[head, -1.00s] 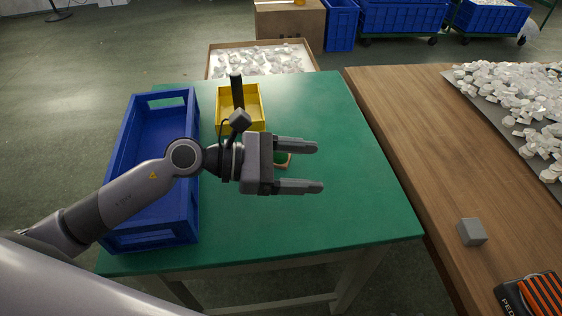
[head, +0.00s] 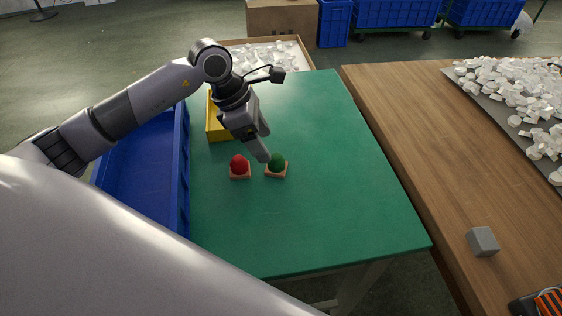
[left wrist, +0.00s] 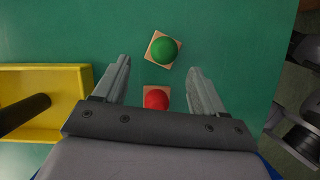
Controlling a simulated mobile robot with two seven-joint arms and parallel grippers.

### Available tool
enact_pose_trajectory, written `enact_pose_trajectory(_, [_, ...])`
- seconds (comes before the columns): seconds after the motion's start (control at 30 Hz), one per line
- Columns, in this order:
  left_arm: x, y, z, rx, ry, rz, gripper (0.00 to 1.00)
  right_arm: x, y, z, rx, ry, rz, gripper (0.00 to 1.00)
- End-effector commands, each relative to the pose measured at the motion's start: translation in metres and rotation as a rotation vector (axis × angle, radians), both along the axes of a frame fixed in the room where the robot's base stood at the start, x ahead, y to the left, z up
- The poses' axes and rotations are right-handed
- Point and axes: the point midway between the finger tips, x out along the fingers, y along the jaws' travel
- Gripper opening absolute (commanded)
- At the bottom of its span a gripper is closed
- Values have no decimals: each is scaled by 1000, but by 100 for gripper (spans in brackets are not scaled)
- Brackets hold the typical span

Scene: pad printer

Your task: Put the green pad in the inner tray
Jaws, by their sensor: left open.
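The green pad (head: 277,160), a green dome on a square tan base, sits on the green table. It also shows in the left wrist view (left wrist: 164,48), ahead of the fingertips. The red pad (head: 239,166) stands to its left on a similar base; in the left wrist view the red pad (left wrist: 156,98) lies between the fingers, partly hidden by the gripper body. My left gripper (head: 264,145) points down above the table, open and empty, just behind the pads; it also shows in the left wrist view (left wrist: 156,70). The yellow tray (head: 217,135) is partly hidden by my arm.
A box of white pieces (head: 302,55) is behind the table. A wooden table (head: 400,120) with a grey block (head: 482,241) is at the right. The green table's right half is clear.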

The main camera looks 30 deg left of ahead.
Motion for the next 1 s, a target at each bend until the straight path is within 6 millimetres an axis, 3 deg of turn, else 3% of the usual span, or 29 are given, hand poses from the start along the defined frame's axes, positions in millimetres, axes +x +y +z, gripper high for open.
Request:
enact_pose_trajectory(0.4, [8, -25, -48, -3, 2, -3, 71, -1, -2, 0, -5, 1, -1, 48])
enact_pose_trajectory(0.67, [8, -26, -49, -2, 0, -4, 71, -1, -3, -2, -8, 4, -2, 48])
enact_pose_trajectory(0.83, [8, -26, -49, -2, 0, -4, 16, -1, -3, -1, -8, 2, -3, 48])
enact_pose_trajectory(1.0, [9, -26, -49, -3, -1, -4, 6, 0, -3, 1, -7, -1, -2, 48])
